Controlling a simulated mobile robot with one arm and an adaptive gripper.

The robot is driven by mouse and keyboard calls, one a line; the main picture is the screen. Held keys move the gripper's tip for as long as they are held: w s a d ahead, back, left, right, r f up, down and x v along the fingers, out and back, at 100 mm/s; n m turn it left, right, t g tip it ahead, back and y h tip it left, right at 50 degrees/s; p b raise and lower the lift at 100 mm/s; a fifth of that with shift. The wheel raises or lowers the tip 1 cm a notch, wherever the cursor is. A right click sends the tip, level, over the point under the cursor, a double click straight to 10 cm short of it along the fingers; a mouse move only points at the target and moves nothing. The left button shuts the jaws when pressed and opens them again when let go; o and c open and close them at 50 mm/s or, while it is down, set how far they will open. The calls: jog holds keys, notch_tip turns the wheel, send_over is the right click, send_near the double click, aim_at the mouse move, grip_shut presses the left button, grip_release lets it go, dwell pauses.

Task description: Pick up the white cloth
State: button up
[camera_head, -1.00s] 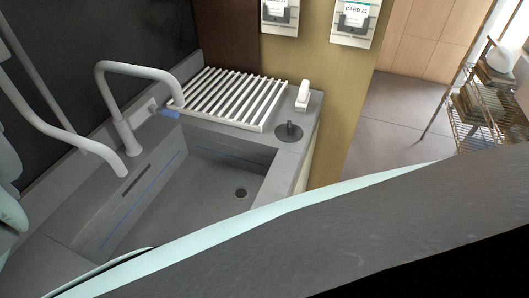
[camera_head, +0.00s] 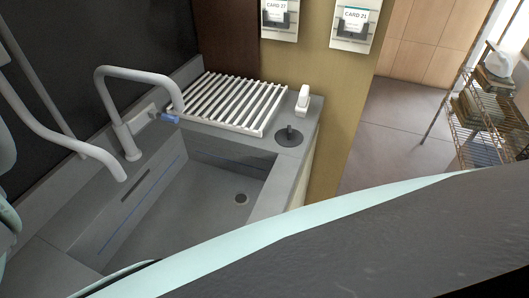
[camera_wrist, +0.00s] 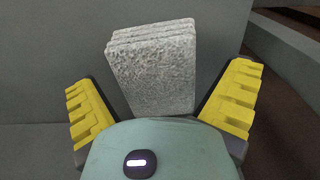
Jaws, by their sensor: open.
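In the wrist view, a folded, rough-textured, whitish-grey cloth (camera_wrist: 155,70) stands as a thick block with several layers showing along its top edge. It appears against a plain grey surface. My gripper (camera_wrist: 165,92) is open, with one yellow ribbed finger to the left of the cloth and one to the right. Gaps show between the cloth and both fingers. The cloth's lower end is hidden behind my gripper's pale green body. My gripper's fingers do not show in the head view, and I cannot make out this cloth there for certain.
The head view shows a grey sink (camera_head: 200,215), a curved faucet (camera_head: 110,105) and a white slatted rack (camera_head: 225,100). A small white item (camera_head: 303,98) stands on the counter. A wire shelf (camera_head: 475,135) stands at right, beyond open floor (camera_head: 395,130).

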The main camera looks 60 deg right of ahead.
jog(key=c, duration=1.1)
jog(key=shift+r, duration=0.2)
jog(key=shift+w+r, duration=0.1)
jog(key=shift+r, duration=0.5)
notch_tip(320, 180, up, 2)
jog(key=shift+d+r+p, duration=0.1)
jog(key=shift+r+p, duration=0.15)
jog(key=shift+p, duration=0.15)
jog(key=s+d+p, duration=0.2)
jog(key=s+p, duration=0.1)
jog(key=s+d+p, duration=0.2)
jog(key=s, duration=0.2)
jog(key=s+d+r+p, duration=0.1)
jog(key=s+d+p, duration=0.1)
jog(key=s+p, duration=0.1)
jog(key=shift+s+d+r+p, duration=0.1)
jog(key=shift+s+d+p, duration=0.25)
jog(key=shift+s, duration=0.3)
jog(key=shift+s+d+p, duration=0.4)
jog(key=shift+s+p, duration=0.2)
jog(key=shift+s, duration=0.05)
jog(key=shift+s+d+p, duration=0.35)
jog(key=shift+s+p, duration=0.25)
